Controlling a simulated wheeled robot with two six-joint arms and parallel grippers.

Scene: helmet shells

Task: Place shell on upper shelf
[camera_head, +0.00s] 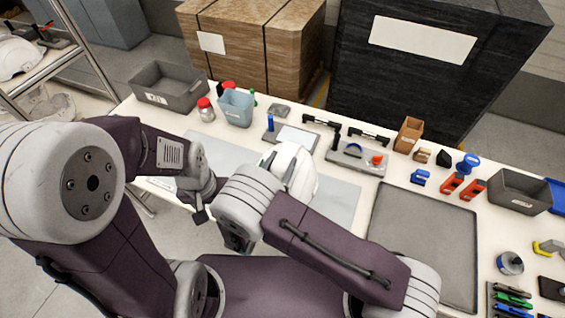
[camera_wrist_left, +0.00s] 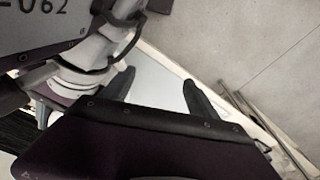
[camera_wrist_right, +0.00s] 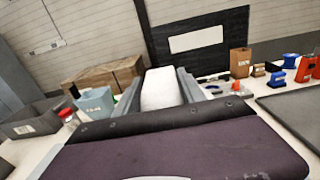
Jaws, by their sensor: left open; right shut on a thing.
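A white helmet shell (camera_head: 295,170) is in my right gripper, above the middle of the table. In the right wrist view the shell (camera_wrist_right: 160,90) stands between the two grey fingers of my right gripper (camera_wrist_right: 160,78), which is shut on it. In the head view my right arm hides most of this grip. My left gripper (camera_wrist_left: 158,80) is open with nothing between its fingers, over the table's near edge. The shelf rack stands at the far left, and its upper shelf (camera_head: 42,68) bears another white shell (camera_head: 14,57).
White shells also lie on the rack's lower level (camera_head: 40,105). A grey bin (camera_head: 168,88), a blue-grey bin (camera_head: 236,108), a red-capped jar (camera_head: 206,110) and tools stand along the table's back. A grey mat (camera_head: 425,235) at right is bare. Large crates stand behind.

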